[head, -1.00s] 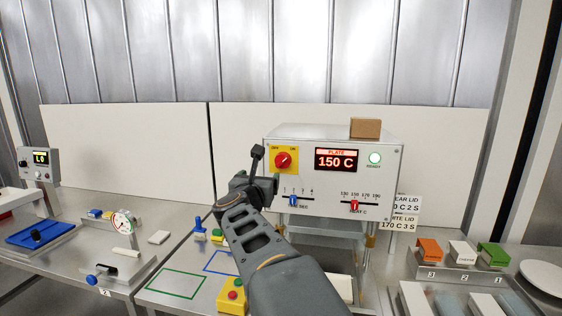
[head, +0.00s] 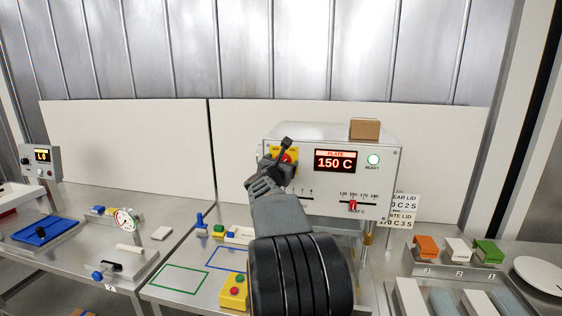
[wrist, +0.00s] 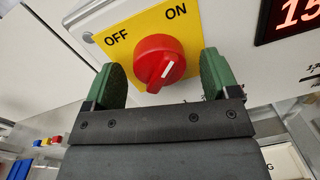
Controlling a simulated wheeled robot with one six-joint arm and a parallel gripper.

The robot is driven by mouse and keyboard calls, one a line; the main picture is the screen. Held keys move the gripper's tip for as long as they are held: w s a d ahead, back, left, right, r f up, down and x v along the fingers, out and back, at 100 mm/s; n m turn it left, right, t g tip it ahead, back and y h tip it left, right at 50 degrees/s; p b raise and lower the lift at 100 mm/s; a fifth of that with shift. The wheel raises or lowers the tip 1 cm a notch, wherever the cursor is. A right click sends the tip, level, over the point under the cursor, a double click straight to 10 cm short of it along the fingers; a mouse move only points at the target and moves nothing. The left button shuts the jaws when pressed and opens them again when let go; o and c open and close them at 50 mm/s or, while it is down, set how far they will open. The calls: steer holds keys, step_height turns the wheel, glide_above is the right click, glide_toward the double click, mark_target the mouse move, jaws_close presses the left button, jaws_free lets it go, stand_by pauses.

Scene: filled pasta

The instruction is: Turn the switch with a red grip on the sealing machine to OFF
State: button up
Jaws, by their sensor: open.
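The sealing machine (head: 385,190) stands on the bench with a lit red display reading 150 C and a lit READY lamp (head: 373,160). Its switch with a red grip (wrist: 160,63) sits on a yellow plate (wrist: 113,27) marked OFF on the left and ON on the right. The white mark on the grip points up and right, toward ON. My gripper (wrist: 163,80) is open, its green-padded fingers on either side of the red grip, with gaps visible at both sides. In the head view my gripper (head: 278,160) covers much of the switch.
A cardboard-brown box (head: 365,129) sits on top of the machine. The slider with a red knob (head: 353,205) is on its front, below the display. A yellow button box (head: 233,290) stands on the bench, left of my arm. Orange, white and green blocks (head: 457,250) are at the right.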

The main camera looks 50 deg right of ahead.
steer(key=shift+w+d, duration=0.15)
steer(key=shift+d, duration=0.1)
steer(key=shift+a, duration=0.1)
steer(key=c, duration=0.9)
